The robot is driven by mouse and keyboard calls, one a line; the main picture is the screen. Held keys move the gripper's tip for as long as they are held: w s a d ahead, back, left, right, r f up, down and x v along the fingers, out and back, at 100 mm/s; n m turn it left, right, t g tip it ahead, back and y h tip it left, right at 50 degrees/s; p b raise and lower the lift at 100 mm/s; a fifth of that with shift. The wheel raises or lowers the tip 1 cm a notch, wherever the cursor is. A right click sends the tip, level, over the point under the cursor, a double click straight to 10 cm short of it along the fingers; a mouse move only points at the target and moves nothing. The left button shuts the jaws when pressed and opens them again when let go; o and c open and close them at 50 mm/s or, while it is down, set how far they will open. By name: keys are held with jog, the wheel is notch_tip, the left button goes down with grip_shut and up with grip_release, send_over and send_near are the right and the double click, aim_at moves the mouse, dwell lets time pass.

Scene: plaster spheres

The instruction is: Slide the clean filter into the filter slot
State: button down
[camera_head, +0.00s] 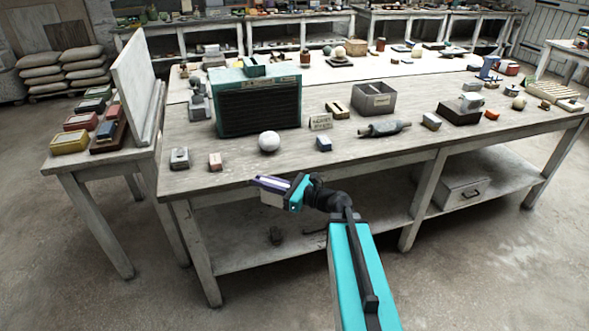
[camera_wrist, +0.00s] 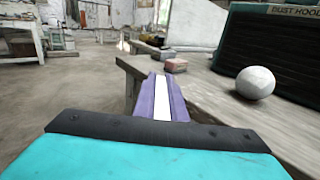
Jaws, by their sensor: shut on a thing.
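My gripper (camera_head: 268,187) is in front of the workbench's near edge, at the left part of the bench. It is shut on a pale, flat thing, likely the clean filter (camera_head: 271,199). In the wrist view my gripper (camera_wrist: 162,90) shows two purple sides with the white edge of the filter (camera_wrist: 162,104) between them. The teal dust hood (camera_head: 257,104) with a black ribbed front stands on the bench, farther back and apart from the filter. Its labelled front is partly seen in the wrist view (camera_wrist: 270,52). I cannot make out the filter slot clearly.
A white ball (camera_head: 269,141) sits on the bench before the hood. Small blocks (camera_head: 215,161) lie to its left. A small sign (camera_head: 320,121) and a grey open box (camera_head: 374,99) stand right of the hood. A side table (camera_head: 75,164) with trays is at left.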

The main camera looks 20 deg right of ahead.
jog(key=s+a+n+g+y, duration=0.2)
jog(key=s+a, duration=0.1)
jog(key=a, duration=0.3)
jog(key=shift+s+g+y, duration=0.2)
jog(key=shift+g+y, duration=0.1)
jog(key=shift+g, duration=0.1)
jog(key=shift+f, duration=0.1)
